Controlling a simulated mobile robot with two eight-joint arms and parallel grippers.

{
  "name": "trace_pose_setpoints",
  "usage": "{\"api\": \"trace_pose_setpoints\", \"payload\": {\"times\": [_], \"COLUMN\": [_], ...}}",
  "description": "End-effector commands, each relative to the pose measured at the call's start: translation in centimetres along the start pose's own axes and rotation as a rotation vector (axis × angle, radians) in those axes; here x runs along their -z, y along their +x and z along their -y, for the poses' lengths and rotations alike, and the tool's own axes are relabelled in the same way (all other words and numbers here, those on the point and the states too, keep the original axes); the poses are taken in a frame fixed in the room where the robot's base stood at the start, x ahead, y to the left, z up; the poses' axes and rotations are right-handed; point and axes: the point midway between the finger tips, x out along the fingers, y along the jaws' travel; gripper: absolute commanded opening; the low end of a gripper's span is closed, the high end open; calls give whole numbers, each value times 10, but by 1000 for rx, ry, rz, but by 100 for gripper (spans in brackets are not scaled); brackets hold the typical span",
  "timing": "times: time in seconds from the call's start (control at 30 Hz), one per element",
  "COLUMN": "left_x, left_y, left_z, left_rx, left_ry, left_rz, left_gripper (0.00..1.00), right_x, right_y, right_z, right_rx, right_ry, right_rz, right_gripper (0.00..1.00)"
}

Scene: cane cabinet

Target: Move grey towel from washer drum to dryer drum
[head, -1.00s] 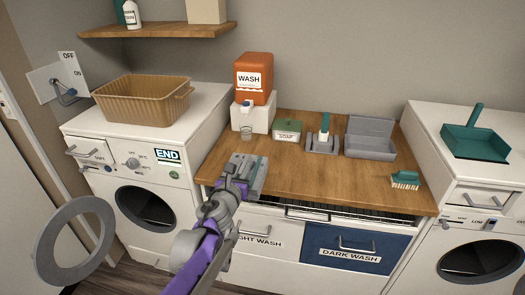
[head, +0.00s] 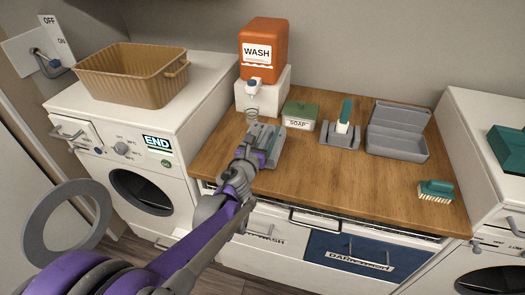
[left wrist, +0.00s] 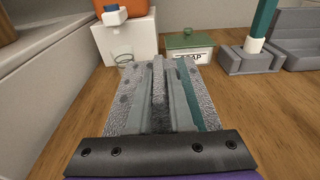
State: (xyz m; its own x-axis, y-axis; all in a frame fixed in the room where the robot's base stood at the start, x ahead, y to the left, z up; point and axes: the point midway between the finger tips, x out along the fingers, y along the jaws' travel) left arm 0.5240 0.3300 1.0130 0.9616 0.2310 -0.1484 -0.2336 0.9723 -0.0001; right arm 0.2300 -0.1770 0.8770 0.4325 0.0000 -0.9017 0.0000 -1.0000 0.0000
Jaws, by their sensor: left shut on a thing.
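My left gripper (head: 262,143) is shut on the grey towel (head: 273,138), over the left part of the wooden counter. In the left wrist view the towel (left wrist: 200,98) spreads out on both sides of the fingers, with a teal stripe at its right. The washer (head: 190,140) stands at the left. Its round door (head: 45,235) is swung open and its drum (head: 140,192) looks dark. The dryer (head: 470,130) stands at the right, with its dark round front (head: 492,283) cut off by the frame's lower edge. My right gripper is out of view.
A wash dispenser (head: 265,47) on a white block, a glass (head: 252,113), a soap box (head: 300,115), a brush holder (head: 340,135), a grey open case (head: 398,130) and a scrub brush (head: 436,191) stand on the counter (head: 340,185). Its middle front is bare.

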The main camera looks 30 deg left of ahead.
Motion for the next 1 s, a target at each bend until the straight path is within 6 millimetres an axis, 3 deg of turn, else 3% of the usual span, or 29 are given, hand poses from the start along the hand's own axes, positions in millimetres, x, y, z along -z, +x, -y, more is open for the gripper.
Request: {"api": "trace_pose_setpoints", "payload": {"times": [0.4, 0.83, 0.87, 1.0], "left_x": [49, 54, 54, 54], "left_y": [8, 9, 8, 8], "left_z": [0, 0, 0, 0], "left_rx": [1, 0, 0, 0], "left_ry": [0, 0, 0, 0], "left_rz": [0, 0, 0, 0], "left_gripper": [0, 0, 25, 50], "right_x": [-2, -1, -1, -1], "right_y": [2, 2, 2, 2], "right_z": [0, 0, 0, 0], "right_rx": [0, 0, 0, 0], "right_ry": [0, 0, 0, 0], "right_rz": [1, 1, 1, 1], "right_gripper": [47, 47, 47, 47]}}
